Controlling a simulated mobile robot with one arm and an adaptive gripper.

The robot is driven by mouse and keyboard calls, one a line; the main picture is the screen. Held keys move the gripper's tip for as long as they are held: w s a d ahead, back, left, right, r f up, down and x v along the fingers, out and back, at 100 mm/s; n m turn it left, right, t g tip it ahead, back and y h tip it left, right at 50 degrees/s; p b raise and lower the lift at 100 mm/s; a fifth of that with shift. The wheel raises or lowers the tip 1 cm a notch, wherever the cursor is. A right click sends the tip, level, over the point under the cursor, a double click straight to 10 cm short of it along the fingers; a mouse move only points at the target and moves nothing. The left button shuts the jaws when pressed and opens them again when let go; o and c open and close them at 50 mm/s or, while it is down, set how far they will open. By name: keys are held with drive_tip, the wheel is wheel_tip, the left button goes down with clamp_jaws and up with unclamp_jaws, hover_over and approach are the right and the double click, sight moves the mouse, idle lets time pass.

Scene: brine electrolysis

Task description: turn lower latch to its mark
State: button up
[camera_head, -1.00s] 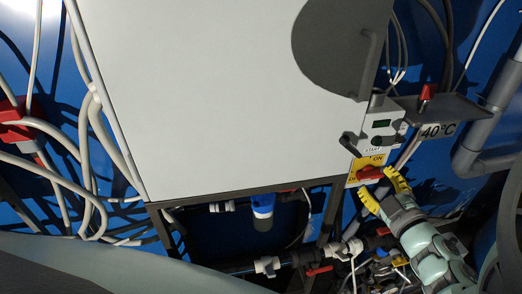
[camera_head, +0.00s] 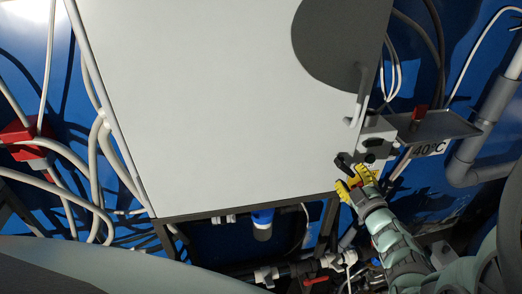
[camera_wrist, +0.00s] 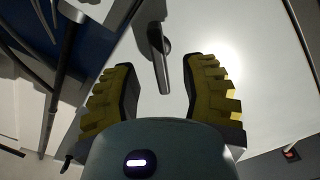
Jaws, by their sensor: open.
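A dark latch (camera_wrist: 158,50) with a round base and a straight lever is on the white cabinet face in the wrist view. Its lever points down the picture between the fingertips of my gripper (camera_wrist: 163,72). The fingers are open on either side, with gaps and no visible contact. In the head view, my gripper (camera_head: 354,182) is at the cabinet's lower right corner, just below a black latch (camera_head: 343,162). I cannot see the latch's mark.
The white cabinet (camera_head: 210,100) fills the middle of the head view. A control box (camera_head: 378,134) and a shelf (camera_head: 440,127) with a red-topped item are close by on the right. Pipes and a red-handled valve (camera_head: 316,280) lie below.

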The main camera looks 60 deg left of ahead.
sight(348, 172)
drive_tip(key=shift+x, duration=1.15)
drive_tip(key=shift+w+a, duration=0.25)
drive_tip(key=shift+a, duration=0.2)
drive_tip(key=shift+a+p, duration=0.2)
drive_tip(key=shift+p, duration=0.1)
drive_tip(key=shift+o, duration=0.3)
clamp_jaws()
